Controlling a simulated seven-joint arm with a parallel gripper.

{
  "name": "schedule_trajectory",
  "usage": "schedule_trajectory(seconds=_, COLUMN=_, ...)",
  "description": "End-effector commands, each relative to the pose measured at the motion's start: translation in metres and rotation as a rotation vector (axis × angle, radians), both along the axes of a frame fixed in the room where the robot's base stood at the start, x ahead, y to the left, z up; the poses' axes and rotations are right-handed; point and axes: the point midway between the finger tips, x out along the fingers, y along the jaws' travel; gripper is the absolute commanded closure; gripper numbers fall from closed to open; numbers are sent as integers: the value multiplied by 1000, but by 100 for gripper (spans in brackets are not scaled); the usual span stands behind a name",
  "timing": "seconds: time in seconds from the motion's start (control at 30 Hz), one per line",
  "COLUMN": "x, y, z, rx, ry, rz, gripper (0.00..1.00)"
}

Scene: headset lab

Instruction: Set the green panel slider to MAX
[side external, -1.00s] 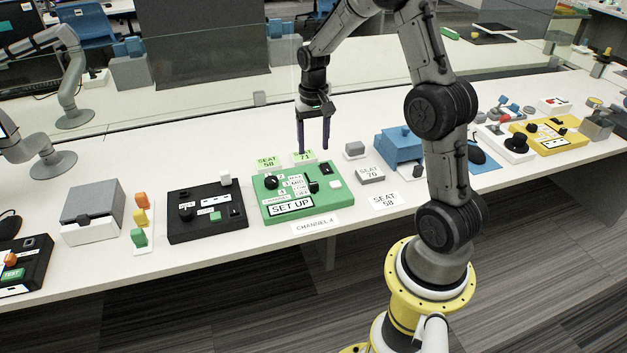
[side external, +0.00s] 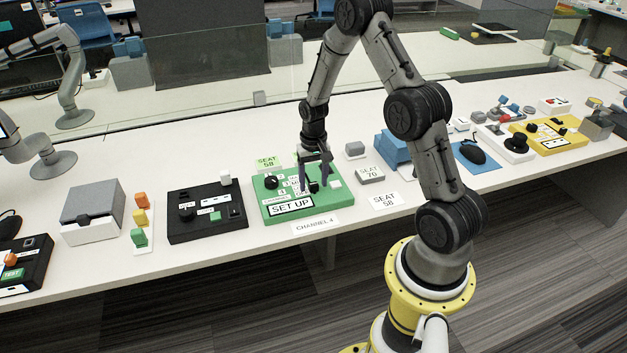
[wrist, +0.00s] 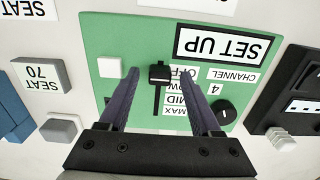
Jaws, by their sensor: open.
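The green panel (side external: 285,213) lies on the white table. It also fills the middle of the wrist view (wrist: 110,35), upside down. Its black slider knob (wrist: 159,73) sits beside the OFF label, at the OFF end of a dark slot. The LOW, MID and MAX labels (wrist: 176,111) run from there toward my gripper's base, MAX nearest it. My gripper (side external: 315,186) is open and low over the panel. In the wrist view its fingers (wrist: 157,77) stand on either side of the knob with gaps. I cannot tell whether the tips touch the panel.
The panel also has a black dial (wrist: 226,113) and a white button (wrist: 110,67). A black panel (side external: 207,212) stands to its left. A grey block (side external: 370,174) labelled SEAT 70 and a blue box (side external: 392,148) stand to its right. A CHANNEL 4 card (side external: 315,225) lies in front.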

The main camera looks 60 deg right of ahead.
Motion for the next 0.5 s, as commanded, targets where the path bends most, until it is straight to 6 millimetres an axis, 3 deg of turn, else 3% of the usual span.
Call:
schedule_trajectory(seconds=0.13, x=0, y=0, z=0, rx=0, ry=0, rz=0, gripper=37)
schedule_trajectory(seconds=0.5, x=0, y=0, z=0, rx=1, ry=1, rz=0, gripper=100)
